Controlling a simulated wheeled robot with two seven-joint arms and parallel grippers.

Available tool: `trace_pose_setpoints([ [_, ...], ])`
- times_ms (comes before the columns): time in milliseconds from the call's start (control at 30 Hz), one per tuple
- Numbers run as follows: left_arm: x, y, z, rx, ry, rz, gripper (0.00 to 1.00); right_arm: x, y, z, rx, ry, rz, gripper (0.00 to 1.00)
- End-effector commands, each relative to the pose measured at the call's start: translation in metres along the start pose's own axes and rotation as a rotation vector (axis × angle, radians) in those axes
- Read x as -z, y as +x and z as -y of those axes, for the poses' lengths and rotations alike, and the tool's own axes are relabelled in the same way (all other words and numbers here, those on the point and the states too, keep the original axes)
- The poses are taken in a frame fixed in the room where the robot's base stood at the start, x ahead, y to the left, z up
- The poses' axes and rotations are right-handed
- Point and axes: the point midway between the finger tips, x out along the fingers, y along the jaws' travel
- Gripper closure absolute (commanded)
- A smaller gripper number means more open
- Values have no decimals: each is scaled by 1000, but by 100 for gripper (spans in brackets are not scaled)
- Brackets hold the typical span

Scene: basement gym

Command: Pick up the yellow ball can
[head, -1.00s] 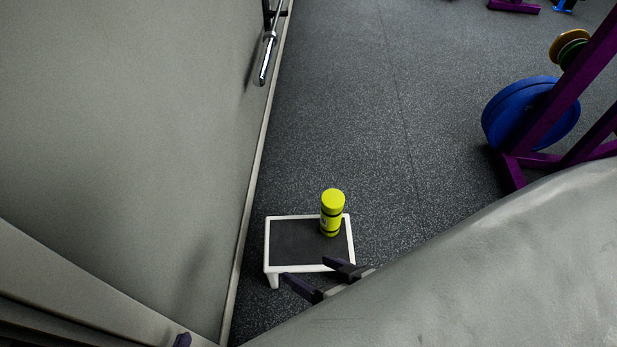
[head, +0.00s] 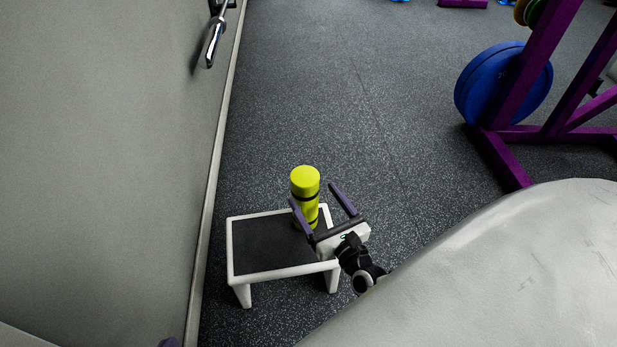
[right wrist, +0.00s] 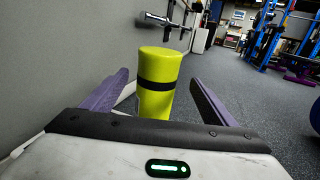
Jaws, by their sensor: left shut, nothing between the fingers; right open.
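The yellow ball can (head: 305,181), with dark bands, stands upright at the far right of a small white-framed step (head: 229,250) with a dark top. My right gripper (head: 314,195) is open at the can, and one finger overlaps the can in the head view. In the right wrist view the can (right wrist: 160,62) appears centred between the open fingers (right wrist: 160,78); its lower end is hidden behind the gripper body. I cannot tell whether the fingers touch it.
A grey wall (head: 100,130) runs close along the left of the step, with a metal bar (head: 213,42) mounted on it. A purple rack (head: 505,160) with a blue weight plate (head: 478,85) stands at the right. The dark floor (head: 330,100) beyond the step is clear.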

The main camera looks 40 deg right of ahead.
Motion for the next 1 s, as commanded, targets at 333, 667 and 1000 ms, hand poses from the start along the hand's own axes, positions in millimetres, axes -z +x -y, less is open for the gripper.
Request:
trace_pose_setpoints([
  [333,7,-1,-6,-25,-11,-39,100,0,41,-2,-2,1,0,20],
  [667,14,-4,-14,-58,-24,-87,100,0,86,-3,-2,-1,1,20],
  [1000,16,-5,-15,-63,-27,-94,100,-1,92,-4,-3,-1,-1,24],
])
